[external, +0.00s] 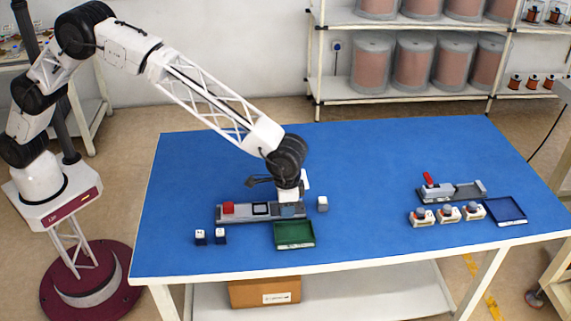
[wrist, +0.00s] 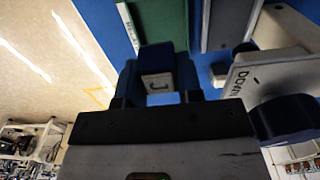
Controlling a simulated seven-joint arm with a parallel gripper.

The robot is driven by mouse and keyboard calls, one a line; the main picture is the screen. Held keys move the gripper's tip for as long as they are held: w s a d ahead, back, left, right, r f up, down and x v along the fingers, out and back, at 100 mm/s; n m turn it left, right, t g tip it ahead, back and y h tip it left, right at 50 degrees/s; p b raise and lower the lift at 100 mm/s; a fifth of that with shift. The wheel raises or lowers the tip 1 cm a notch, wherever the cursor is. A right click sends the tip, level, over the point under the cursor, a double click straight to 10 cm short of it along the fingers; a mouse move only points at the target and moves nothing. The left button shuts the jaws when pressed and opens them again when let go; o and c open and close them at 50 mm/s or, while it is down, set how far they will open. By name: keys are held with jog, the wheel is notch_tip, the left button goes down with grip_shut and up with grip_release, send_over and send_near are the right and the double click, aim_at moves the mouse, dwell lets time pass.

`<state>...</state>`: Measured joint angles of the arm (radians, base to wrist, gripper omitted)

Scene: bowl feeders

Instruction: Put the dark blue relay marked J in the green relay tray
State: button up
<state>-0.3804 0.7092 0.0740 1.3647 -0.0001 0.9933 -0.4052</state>
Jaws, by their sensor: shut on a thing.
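The dark blue relay marked J (wrist: 157,72) shows its white lettered face in the wrist view, between the fingers of my gripper (wrist: 157,97). My gripper is shut on it. In the external view my gripper (external: 290,202) points down at the right end of the grey feeder station (external: 248,213), and the relay cannot be told apart there. The green relay tray (external: 294,235) lies on the table just in front of that end and looks empty. Whether the relay touches the station is unclear.
Two dark blue parts with white faces (external: 210,237) stand left of the tray. A pale block (external: 322,204) stands right of the station. The middle of the table is clear.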

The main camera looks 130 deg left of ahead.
send_over(286, 234)
jog(key=shift+w+f, duration=0.15)
jog(key=shift+f, duration=2.5)
jog(key=shift+f, duration=0.15)
jog(key=shift+f, duration=1.7)
jog(key=shift+f, duration=0.15)
jog(key=o, duration=0.7)
notch_tip(286, 234, up, 12)
jog(key=shift+r, duration=0.15)
jog(key=shift+d, duration=0.1)
